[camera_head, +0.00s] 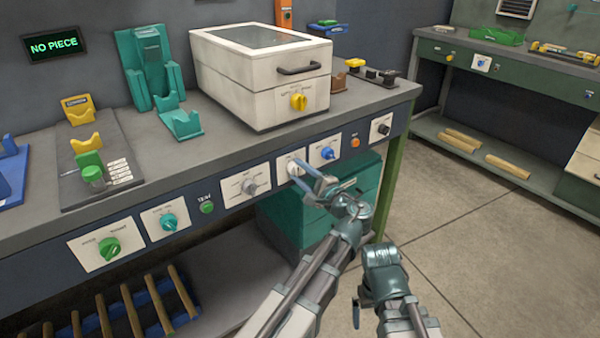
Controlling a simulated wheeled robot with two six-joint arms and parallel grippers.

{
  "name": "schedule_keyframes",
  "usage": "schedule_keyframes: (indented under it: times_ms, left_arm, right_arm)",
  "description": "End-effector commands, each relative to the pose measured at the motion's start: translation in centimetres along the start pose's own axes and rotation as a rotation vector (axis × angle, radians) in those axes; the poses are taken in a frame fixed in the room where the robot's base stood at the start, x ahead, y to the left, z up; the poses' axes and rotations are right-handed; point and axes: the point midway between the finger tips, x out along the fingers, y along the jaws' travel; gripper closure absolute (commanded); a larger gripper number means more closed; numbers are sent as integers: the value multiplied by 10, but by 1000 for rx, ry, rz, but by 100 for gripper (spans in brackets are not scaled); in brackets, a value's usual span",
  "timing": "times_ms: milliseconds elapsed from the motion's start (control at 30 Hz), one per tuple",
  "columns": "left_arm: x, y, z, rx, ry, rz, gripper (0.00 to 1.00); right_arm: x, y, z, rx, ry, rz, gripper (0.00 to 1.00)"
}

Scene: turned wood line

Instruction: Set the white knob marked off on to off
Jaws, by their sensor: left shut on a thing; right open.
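A white knob (295,167) sits on a small white plate (284,161) on the dark front panel of the workbench. My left gripper (303,178) reaches up to it from the lower right, its two blue-grey fingers shut on the knob. The fingers cover part of the knob, and the plate's markings are too small to read, so I cannot tell its setting. My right gripper (358,309) is open and empty, low in front of the bench, away from the panel.
A blue knob (327,153) is close on the right and a grey knob (249,187) on the left. Teal (169,221) and green (109,247) knobs are further left. A teal drawer cabinet (290,222) stands below. The floor at right is clear.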

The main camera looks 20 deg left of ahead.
Motion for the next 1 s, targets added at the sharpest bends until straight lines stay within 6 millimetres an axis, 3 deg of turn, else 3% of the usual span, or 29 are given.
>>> schedule_keyframes:
  times_ms: [433, 1000]
  left_arm:
    - [0, 0, 1, -244, -1, 2, 100]
    - [0, 0, 1, -294, -1, 3, 100]
  right_arm:
    - [-1, 0, 0, 0, 0, 0, 0]
    - [-1, 0, 0, 0, 0, 0, 0]
